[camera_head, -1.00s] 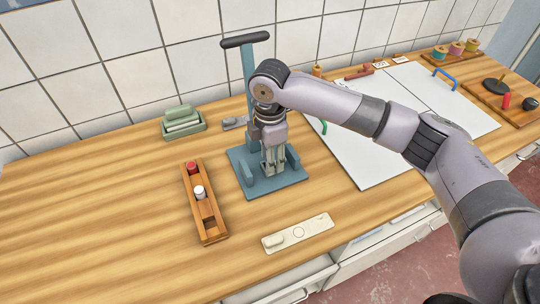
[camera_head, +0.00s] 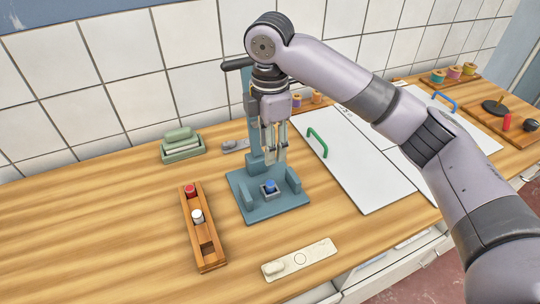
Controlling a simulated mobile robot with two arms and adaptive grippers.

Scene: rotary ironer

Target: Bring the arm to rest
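My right gripper (camera_head: 275,158) points down above the blue-grey press stand (camera_head: 243,204). Its fingers look a little apart, with nothing seen between them. A small blue-topped piece (camera_head: 270,186) sits in a square seat on the stand's base, below and clear of the fingertips. My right arm reaches in from the right and hides part of the stand's upright and its dark lever handle (camera_head: 232,64). My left gripper is out of view.
A wooden rack (camera_head: 211,258) with a red-topped and a white-topped piece stands left of the stand. A beige plate (camera_head: 318,254) lies in front. A green box (camera_head: 184,152) is behind. White panels (camera_head: 355,180) with green and blue handles lie to the right. The left worktop is clear.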

